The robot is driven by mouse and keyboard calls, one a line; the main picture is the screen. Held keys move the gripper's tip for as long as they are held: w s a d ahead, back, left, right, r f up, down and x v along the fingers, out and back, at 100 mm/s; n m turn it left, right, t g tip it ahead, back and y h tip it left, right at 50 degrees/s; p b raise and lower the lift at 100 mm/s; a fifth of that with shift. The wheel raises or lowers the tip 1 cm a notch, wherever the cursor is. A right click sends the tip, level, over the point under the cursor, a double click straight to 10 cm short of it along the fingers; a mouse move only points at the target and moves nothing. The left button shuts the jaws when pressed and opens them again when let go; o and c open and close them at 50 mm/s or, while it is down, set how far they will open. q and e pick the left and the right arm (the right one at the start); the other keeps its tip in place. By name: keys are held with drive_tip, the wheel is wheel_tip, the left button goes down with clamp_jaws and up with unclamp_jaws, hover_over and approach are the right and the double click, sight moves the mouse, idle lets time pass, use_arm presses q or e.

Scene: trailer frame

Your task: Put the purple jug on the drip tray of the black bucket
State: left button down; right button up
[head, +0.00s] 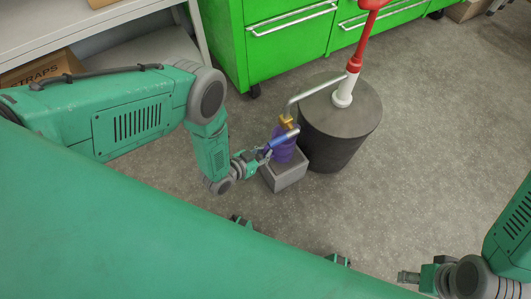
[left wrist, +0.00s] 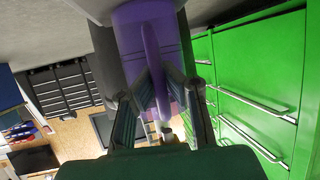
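The purple jug (head: 284,151) is upright on or just over the grey block-shaped drip tray (head: 290,177), under the brass spout (head: 288,122); contact beneath it is hidden. The black bucket (head: 335,140) stands just right of the tray. My left gripper (head: 266,153) is at the jug's left side. In the left wrist view its fingers (left wrist: 159,90) converge on both sides of the handle of the purple jug (left wrist: 152,45), closed on it. My right gripper (head: 405,276) is low at the right, away from the jug; its finger opening is too small to tell.
A red and white pump (head: 352,75) with a metal pipe rises from the bucket lid. Green drawer cabinets (head: 280,40) stand behind. A shelf with a cardboard box (head: 42,68) is at upper left. Grey floor right of the bucket is clear.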

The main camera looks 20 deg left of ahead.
use_arm(q)
drive_tip(key=shift+r, duration=0.1)
drive_tip(key=c, duration=2)
unclamp_jaws()
drive_tip(key=shift+a, duration=0.2)
drive_tip(key=shift+o, duration=1.4)
drive_tip(key=shift+a+f, duration=0.2)
use_arm(e)
drive_tip(key=shift+a+r, duration=0.2)
drive_tip(key=shift+a, duration=0.15)
use_arm(q)
drive_tip(key=shift+d, duration=0.15)
drive_tip(key=shift+r, duration=0.15)
drive_tip(key=p+v, duration=0.5)
drive_tip(key=v, duration=0.7)
drive_tip(key=shift+p, duration=0.3)
use_arm(e)
drive_tip(key=r, duration=0.5)
drive_tip(key=shift+d+r, duration=0.2)
